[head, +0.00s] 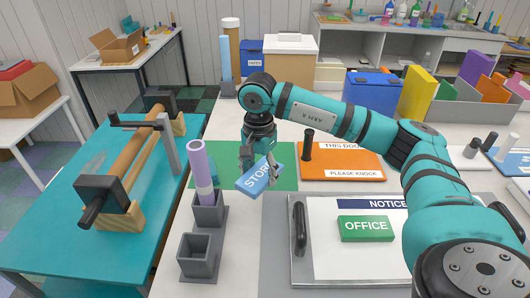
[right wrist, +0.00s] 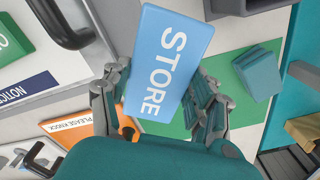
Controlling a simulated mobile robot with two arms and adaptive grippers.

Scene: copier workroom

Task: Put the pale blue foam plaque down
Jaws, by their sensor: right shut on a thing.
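The pale blue foam plaque (head: 259,175), lettered STORE, is held tilted in my right gripper (head: 260,160) above the near edge of a green mat (head: 285,180). In the right wrist view the plaque (right wrist: 168,55) sits between the two fingers of the same gripper (right wrist: 163,105), which are shut on its sides. The plaque appears clear of the mat; the exact gap is hard to judge. My left gripper is not in view.
A green OFFICE plaque (head: 365,228) lies on the NOTICE board (head: 330,260) at right. Grey square holders (head: 199,258) are at left, one with a purple tube (head: 200,170). A teal stack (right wrist: 258,72) lies on the mat.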

